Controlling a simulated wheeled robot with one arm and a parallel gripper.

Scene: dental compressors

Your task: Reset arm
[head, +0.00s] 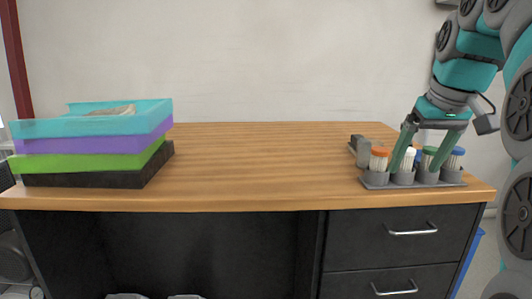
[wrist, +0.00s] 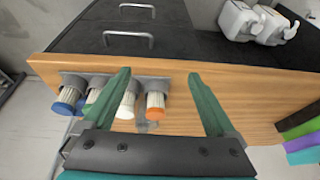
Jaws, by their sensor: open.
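My gripper (head: 415,168) is at the right end of the wooden desk (head: 255,165), pointing down at a grey rack (head: 413,184). Its two green fingers are spread apart and hold nothing. They also show in the wrist view (wrist: 158,75). The rack holds a row of containers with an orange cap (head: 379,152), a white cap (head: 411,152), a green cap (head: 429,150) and a blue cap (head: 458,151). In the wrist view the orange cap (wrist: 155,113) and white cap (wrist: 125,112) show between the fingers. I cannot tell whether the fingers touch any container.
A stack of turquoise (head: 80,124), purple, green and black trays stands on the desk's left end. A small grey object (head: 360,150) is behind the rack. The desk middle is clear. White devices (wrist: 257,22) show in the wrist view.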

